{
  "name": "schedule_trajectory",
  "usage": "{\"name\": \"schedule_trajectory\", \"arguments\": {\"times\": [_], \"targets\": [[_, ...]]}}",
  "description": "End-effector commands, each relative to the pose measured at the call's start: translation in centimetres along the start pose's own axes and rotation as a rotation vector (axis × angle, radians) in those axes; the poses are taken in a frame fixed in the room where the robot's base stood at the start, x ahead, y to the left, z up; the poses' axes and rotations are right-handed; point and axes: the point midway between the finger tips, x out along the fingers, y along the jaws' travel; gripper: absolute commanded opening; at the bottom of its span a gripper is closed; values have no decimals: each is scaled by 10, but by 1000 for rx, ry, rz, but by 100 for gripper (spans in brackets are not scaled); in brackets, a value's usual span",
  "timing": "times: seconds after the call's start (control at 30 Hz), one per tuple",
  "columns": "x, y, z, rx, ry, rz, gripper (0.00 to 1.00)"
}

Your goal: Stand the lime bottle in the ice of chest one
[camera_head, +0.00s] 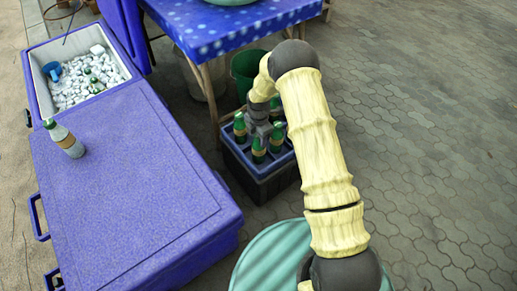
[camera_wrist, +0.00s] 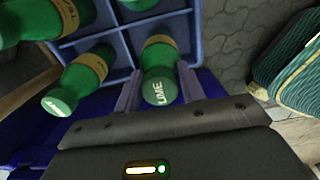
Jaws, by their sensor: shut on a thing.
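My gripper (camera_wrist: 158,88) is shut on the lime bottle (camera_wrist: 160,62), a green bottle with a tan label and LIME on its cap. The bottle is upright in a compartment of the blue divided crate (camera_wrist: 196,30). In the head view my gripper (camera_head: 259,127) is over the crate (camera_head: 262,187) on the ground, among several green bottles. The blue chest (camera_head: 130,190) stands at the left; no number is readable on it. Its open bay holds white ice (camera_head: 72,94), with green bottle tops (camera_head: 92,82) showing in it.
A blue scoop (camera_head: 53,70) lies in the ice. A table with a blue spotted cloth (camera_head: 225,32) and a green bucket (camera_head: 245,66) are behind the crate. A ribbed green surface (camera_head: 268,262) is in front.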

Motion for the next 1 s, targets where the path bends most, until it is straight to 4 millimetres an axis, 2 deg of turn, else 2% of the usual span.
{"name": "schedule_trajectory", "arguments": {"times": [0.03,0.1,1.0], "targets": [[-11,1,0,0,0,2,17],[-18,1,0,0,0,2,17],[-104,0,0,0,0,2,17]]}}
